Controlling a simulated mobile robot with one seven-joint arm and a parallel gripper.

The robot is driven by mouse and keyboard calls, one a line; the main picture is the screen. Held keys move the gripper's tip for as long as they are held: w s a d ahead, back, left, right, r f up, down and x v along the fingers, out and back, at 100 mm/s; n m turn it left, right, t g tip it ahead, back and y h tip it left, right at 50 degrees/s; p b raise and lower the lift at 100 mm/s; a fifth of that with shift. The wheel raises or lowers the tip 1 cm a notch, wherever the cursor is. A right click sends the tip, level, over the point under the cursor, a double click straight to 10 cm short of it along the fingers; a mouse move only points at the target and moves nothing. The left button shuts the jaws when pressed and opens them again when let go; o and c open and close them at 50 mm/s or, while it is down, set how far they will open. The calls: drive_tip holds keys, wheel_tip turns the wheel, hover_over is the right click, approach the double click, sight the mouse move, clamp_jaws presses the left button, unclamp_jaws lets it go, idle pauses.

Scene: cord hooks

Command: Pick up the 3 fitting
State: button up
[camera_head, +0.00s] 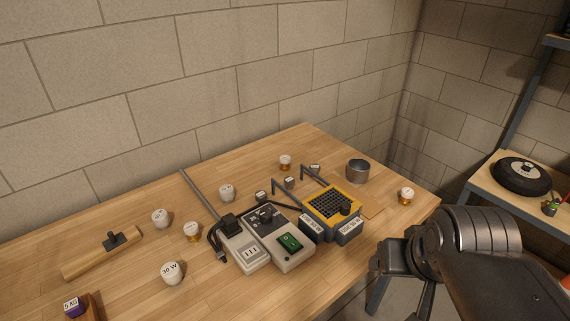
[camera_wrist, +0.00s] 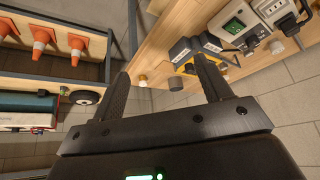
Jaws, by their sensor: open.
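Several small round fittings with white labelled tops stand on the wooden workbench. In the head view, one at the front (camera_head: 173,272) seems to read 10 W. Others are a brass-based fitting at the right edge (camera_head: 406,196), one at the back (camera_head: 285,162), one in the middle (camera_head: 226,193), one at the left (camera_head: 160,218) and a brass-based one (camera_head: 192,232). I cannot read which is marked 3. My gripper (camera_wrist: 162,78) is open and empty, off the bench's right front edge (camera_head: 400,250). The wrist view shows a fitting (camera_wrist: 141,80) beyond the fingers.
A grey power unit (camera_head: 290,254) and a yellow-topped box (camera_head: 333,202) with hooks behind it fill the middle. A metal cup (camera_head: 358,170) stands behind right. A wooden bar (camera_head: 103,252) lies at left. A shelf with orange cones (camera_wrist: 42,36) stands nearby.

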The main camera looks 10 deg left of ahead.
drive_tip(key=shift+c, duration=0.8)
drive_tip(key=w+a+r, duration=0.2)
drive_tip(key=w+r, duration=0.1)
drive_tip(key=w, duration=0.5)
drive_tip(key=w+a+r, duration=0.1)
drive_tip(key=w+r, duration=0.3)
drive_tip(key=w, duration=0.4)
drive_tip(key=g, duration=0.1)
hover_over(285, 158)
drive_tip(key=s, duration=0.4)
wheel_tip(285, 158, down, 19)
drive_tip(key=x, duration=0.5)
drive_tip(key=shift+w+a+f, duration=0.1)
drive_tip(key=shift+a+f, duration=0.05)
drive_tip(key=shift+a, duration=0.05)
drive_tip(key=shift+d+x, duration=0.2)
drive_tip(key=shift+x, duration=2.45)
drive_tip(key=shift+w, duration=0.1)
